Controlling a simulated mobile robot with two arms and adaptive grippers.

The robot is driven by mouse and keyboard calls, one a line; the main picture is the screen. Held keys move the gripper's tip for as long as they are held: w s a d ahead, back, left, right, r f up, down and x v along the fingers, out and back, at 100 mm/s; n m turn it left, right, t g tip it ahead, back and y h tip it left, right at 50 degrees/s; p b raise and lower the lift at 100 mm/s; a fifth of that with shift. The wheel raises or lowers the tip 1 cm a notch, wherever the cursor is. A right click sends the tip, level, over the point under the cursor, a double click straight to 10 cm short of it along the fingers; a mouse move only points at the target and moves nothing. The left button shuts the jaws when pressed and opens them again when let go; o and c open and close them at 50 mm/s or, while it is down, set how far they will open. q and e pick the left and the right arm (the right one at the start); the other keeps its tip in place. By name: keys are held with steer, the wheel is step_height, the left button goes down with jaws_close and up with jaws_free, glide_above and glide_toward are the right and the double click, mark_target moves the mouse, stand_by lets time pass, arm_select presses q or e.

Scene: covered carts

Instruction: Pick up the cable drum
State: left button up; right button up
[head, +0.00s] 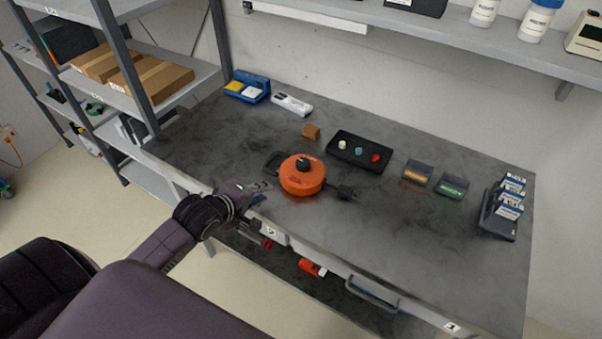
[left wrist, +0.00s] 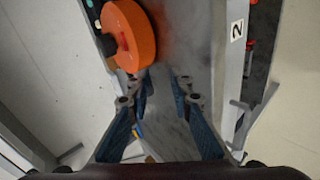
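The orange cable drum (head: 302,178) with a black hub lies flat on the grey workbench (head: 225,150), near its front edge. A black plug (head: 345,192) lies at its right side. My left gripper (head: 262,190) is just left of the drum at the bench's front edge, apart from it. In the left wrist view the drum (left wrist: 132,35) is ahead, beyond the fingertips. The fingers of my left gripper (left wrist: 158,90) are spread with nothing between them. My right gripper is not in either view.
A black tray (head: 345,155) with small coloured pieces and a brown block (head: 311,131) lie behind the drum. Small bins (head: 418,172) and a dark rack (head: 497,222) stand to the right. A shelf (head: 440,40) overhangs the back. The bench front right is clear.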

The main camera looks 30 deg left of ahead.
mark_target(272, 174)
arm_select(q)
steer(key=shift+w+a+r+n+t, duration=0.4)
steer(key=shift+w+a+r+n, duration=0.4)
steer(key=shift+w+a+n, duration=0.25)
steer(key=shift+w+a, duration=0.1)
steer(key=shift+w, duration=0.25)
steer(key=shift+x, duration=1)
steer(key=shift+w+f+p, duration=0.25)
steer(key=shift+w+p, duration=0.2)
steer(key=shift+p, duration=0.05)
steer(key=shift+p+x, duration=0.45)
steer(key=shift+x, duration=1.75)
steer(key=shift+s+a+f, duration=0.1)
steer(key=shift+s, duration=0.05)
jaws_close()
